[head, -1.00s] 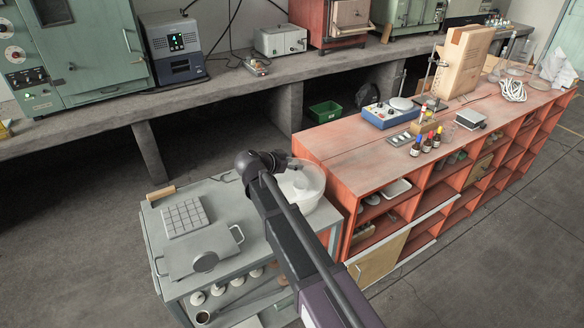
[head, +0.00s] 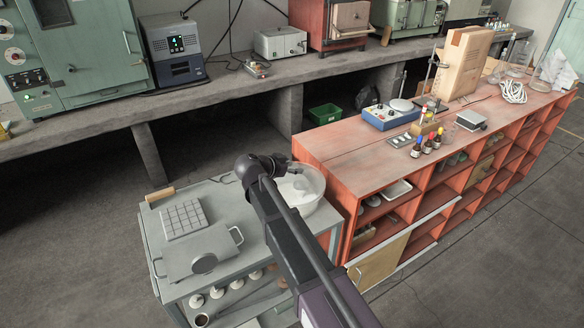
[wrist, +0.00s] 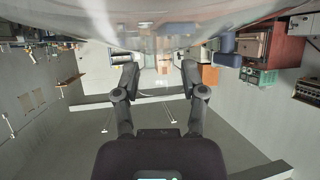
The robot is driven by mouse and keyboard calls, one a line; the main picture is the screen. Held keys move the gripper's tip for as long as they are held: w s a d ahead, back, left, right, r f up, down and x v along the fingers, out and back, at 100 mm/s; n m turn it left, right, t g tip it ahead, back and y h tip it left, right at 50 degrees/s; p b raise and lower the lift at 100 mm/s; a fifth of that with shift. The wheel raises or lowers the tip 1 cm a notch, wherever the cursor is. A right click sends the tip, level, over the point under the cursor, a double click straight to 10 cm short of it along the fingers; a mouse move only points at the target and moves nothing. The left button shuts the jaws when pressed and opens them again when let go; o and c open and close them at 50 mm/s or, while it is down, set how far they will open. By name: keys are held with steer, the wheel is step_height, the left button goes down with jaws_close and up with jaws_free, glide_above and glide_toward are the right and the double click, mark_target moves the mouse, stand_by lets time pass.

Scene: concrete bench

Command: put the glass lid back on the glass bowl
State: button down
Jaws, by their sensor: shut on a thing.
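The clear glass bowl (head: 311,202) stands at the right end of the grey cart, beside the red shelf unit. My arm crosses in front of its left side, and something pale shows inside it. My gripper (head: 277,164) is at the bowl's upper left in the head view, and the arm hides part of it. In the wrist view my gripper (wrist: 161,72) has its fingers apart around a clear part. The glass lid (wrist: 110,36) appears as a broad transparent surface across the top of that view. I cannot tell whether the lid touches the bowl.
The grey cart (head: 222,234) also holds a white gridded block (head: 184,219) and a grey plate with handles (head: 199,257). The red shelf unit (head: 345,165) stands close on the right with small bottles on top. Open floor lies at the lower right.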

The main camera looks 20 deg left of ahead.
steer(key=shift+c, duration=0.8)
jaws_free()
steer(key=shift+r, duration=0.2)
steer(key=shift+r+p, duration=0.65)
steer(key=shift+p, duration=0.15)
steer(key=p+v, duration=0.5)
steer(key=v, duration=0.6)
steer(key=shift+s+a, duration=0.15)
steer(key=shift+s, duration=0.25)
